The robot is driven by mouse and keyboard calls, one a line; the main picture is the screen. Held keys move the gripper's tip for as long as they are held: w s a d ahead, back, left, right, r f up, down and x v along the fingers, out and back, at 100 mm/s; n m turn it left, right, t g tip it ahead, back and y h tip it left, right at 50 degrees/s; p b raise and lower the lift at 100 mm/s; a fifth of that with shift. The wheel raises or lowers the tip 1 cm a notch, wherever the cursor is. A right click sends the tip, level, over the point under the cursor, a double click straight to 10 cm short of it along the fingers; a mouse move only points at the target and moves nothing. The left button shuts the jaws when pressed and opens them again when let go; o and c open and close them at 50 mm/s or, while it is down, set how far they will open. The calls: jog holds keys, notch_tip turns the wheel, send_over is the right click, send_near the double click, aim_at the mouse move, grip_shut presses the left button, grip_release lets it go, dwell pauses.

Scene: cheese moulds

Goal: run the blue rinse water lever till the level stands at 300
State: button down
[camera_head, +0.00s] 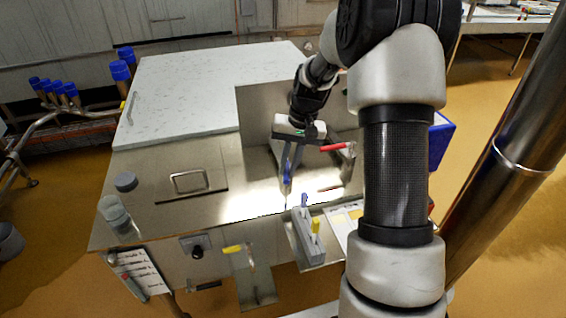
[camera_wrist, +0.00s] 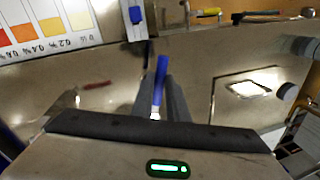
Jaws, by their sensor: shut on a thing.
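The blue lever (camera_wrist: 161,80) stands between the two fingers of my gripper (camera_wrist: 160,98) in the wrist view. The gripper is shut on it. In the head view my gripper (camera_head: 286,184) points down over the steel worktop, and its fingers largely hide the lever there. A red lever (camera_head: 336,147) lies to the right of the gripper, and it also shows in the wrist view (camera_wrist: 97,85). I cannot make out the water, its level or any 300 mark in either view.
A grey holder (camera_head: 304,240) with blue and yellow handles stands in front of the gripper. A colour chart (camera_head: 345,222) lies right of it. A steel lid (camera_head: 190,184) with a handle and a dark round knob (camera_head: 125,181) are at left. A white board (camera_head: 190,90) lies behind.

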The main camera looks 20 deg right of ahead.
jog(key=shift+d+n, duration=0.45)
jog(key=shift+n, duration=0.15)
jog(key=c, duration=1.7)
grip_release()
jog(key=shift+c, duration=0.2)
jog(key=shift+r, duration=0.15)
jog(key=d+r+p, duration=0.3)
jog(key=r, duration=1.3)
jog(key=shift+s+d+r, duration=0.2)
jog(key=shift+s+r, duration=0.15)
jog(key=shift+r, duration=0.05)
